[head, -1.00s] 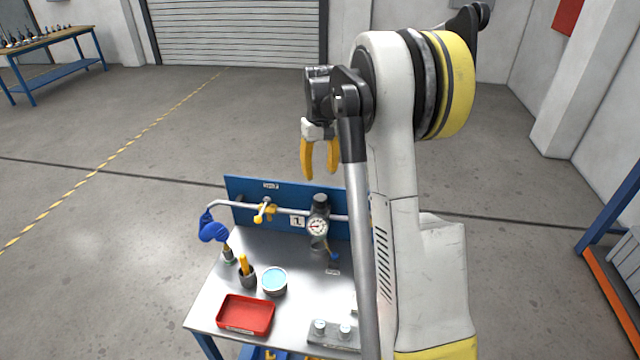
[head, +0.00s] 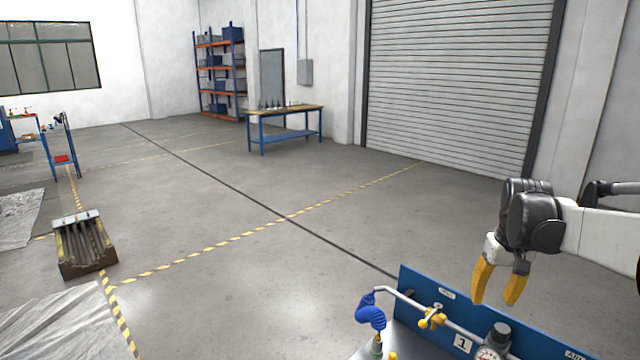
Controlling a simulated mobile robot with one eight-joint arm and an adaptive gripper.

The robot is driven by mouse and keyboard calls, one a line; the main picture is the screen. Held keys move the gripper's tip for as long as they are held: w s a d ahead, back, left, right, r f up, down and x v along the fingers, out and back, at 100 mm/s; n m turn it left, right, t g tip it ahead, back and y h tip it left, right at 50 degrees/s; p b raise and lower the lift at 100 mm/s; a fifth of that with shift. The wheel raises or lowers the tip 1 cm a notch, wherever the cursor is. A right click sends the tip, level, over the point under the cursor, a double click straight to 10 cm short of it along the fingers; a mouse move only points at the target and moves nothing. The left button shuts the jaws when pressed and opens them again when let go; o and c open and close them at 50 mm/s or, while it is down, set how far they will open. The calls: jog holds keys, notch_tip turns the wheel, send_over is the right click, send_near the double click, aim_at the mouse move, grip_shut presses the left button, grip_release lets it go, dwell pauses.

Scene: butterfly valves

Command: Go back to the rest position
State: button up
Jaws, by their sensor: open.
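My gripper (head: 496,302) shows at the right of the head view. Its two yellow fingers point down, apart and empty. It hangs above and in front of the blue back panel (head: 420,284) of the valve bench, touching nothing that I can see. A pipe (head: 400,296) with a yellow-handled valve (head: 433,317) runs along the panel. A blue bulb-shaped part (head: 370,312) sits at the pipe's left end. A gauge (head: 488,353) is cut by the bottom edge. Most of the bench top is out of view.
A wooden-topped workbench (head: 285,108) and a shelf rack (head: 219,70) stand at the back. A crate of long bars (head: 85,245) and plastic sheeting (head: 60,325) lie at left. A blue trolley (head: 63,150) is farther back. The floor between is clear.

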jog(key=s+a+f+n+t+b, duration=0.1)
jog(key=s+a+f+t+b, duration=0.2)
jog(key=s+a+b, duration=0.7)
jog(key=s+a+f+t+b, duration=0.1)
jog(key=s+a+f+t, duration=0.2)
jog(key=s+a+f, duration=0.6)
jog(key=shift+s+a+f+n+y+b, duration=0.15)
jog(key=shift+s+a+n+y+b, duration=0.2)
jog(key=shift+s+a, duration=0.5)
jog(key=shift+w+a, duration=0.2)
